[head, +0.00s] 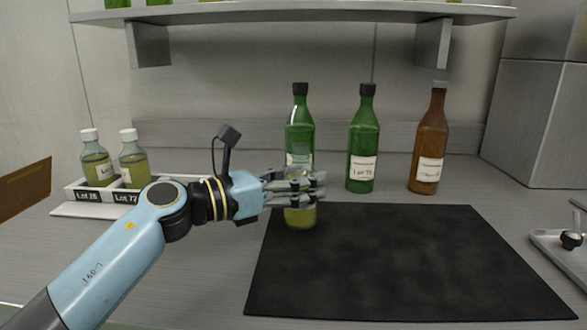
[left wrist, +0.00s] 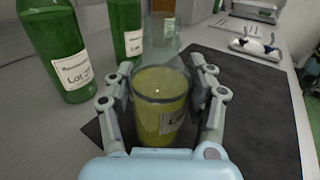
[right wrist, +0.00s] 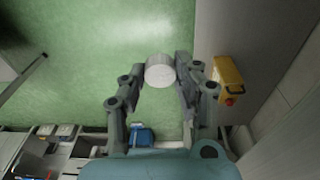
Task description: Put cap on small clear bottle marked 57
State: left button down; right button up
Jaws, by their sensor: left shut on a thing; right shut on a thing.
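A small clear bottle (head: 300,217) with yellow-green liquid stands upright at the back left edge of the black mat (head: 400,270). My left gripper (head: 318,188) is shut around its body. In the left wrist view the bottle (left wrist: 160,108) is between the fingers, with part of its label showing; the number is hidden. No cap shows on it; its clear neck overlaps a green bottle behind. My right gripper (right wrist: 167,72) is shut on a white round cap (right wrist: 159,71), seen in the right wrist view over green floor. The right gripper is not in the head view.
Two green bottles (head: 362,145) (head: 299,120) and a brown bottle (head: 427,140) stand behind the mat. A white rack (head: 75,190) at left holds two white-capped bottles (head: 133,160). Most of the mat is clear.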

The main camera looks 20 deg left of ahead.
pick_arm(q)
jog(key=shift+w+a+f, duration=0.1)
jog(key=shift+f, duration=0.4)
pick_arm(e)
jog(key=shift+w+a+f, duration=0.2)
jog(key=shift+a+f, duration=0.15)
jog(key=shift+a, duration=0.1)
pick_arm(q)
jog(key=shift+d+r, duration=0.2)
jog(key=shift+d, duration=0.05)
pick_arm(e)
jog(key=shift+s+d, duration=0.1)
jog(key=shift+d, duration=0.15)
pick_arm(q)
jog(key=shift+f, duration=0.1)
jog(key=c, duration=0.9)
grip_release()
jog(key=shift+a+f, duration=0.15)
pick_arm(e)
jog(key=shift+a, duration=0.1)
pick_arm(q)
jog(key=o, duration=0.5)
jog(key=shift+c, duration=0.2)
